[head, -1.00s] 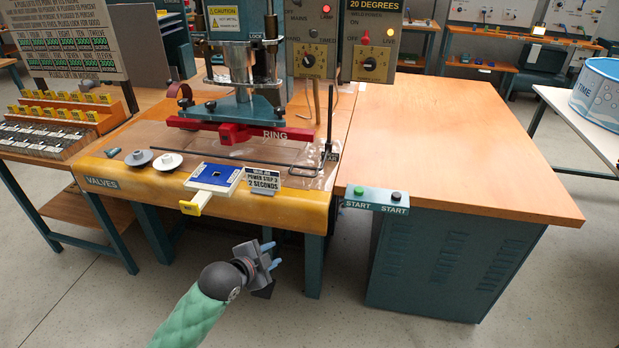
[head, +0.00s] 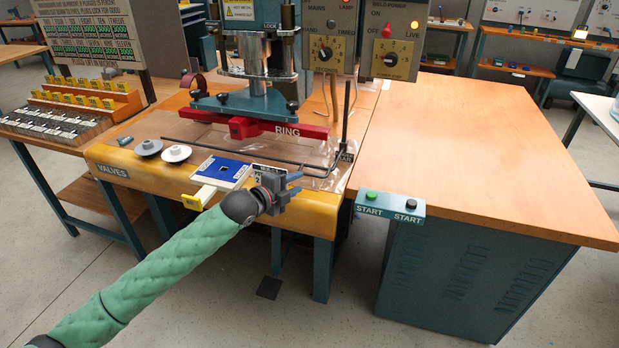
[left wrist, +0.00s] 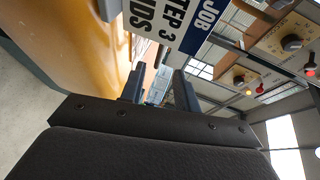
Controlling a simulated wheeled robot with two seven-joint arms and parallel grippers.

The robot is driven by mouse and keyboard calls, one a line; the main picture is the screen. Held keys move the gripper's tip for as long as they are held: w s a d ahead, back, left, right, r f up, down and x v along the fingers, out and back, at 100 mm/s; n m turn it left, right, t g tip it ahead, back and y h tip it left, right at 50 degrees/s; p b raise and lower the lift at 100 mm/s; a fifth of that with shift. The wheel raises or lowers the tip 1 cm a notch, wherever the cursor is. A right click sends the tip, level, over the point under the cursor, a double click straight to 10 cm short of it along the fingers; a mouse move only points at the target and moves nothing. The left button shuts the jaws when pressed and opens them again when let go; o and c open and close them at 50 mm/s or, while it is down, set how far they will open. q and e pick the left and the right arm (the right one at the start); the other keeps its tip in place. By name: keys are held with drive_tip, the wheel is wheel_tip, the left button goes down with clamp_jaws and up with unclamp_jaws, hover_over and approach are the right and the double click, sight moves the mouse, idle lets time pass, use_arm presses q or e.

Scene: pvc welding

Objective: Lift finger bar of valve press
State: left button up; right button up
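The valve press (head: 262,103) stands on the bench with its red RING bar across the front. A thin black bar (head: 225,152), which looks like the finger bar, lies low across the bench in front of the press. Its right end is near a black upright rod (head: 345,120). My left gripper (head: 296,184) is at the bench's front edge, in front of the bar and apart from it. Its two fingers show separated and empty in the left wrist view (left wrist: 158,85). It partly hides the job sign (head: 266,171). My right gripper is not in view.
Two round discs, one grey (head: 148,148) and one white (head: 176,153), lie further left. A START button box (head: 390,204) juts out at the right. The right tabletop (head: 470,150) is clear.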

use_arm(q)
drive_tip(key=shift+p+x, duration=0.3)
drive_tip(key=shift+x, duration=2.65)
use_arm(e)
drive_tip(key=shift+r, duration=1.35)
use_arm(q)
clamp_jaws()
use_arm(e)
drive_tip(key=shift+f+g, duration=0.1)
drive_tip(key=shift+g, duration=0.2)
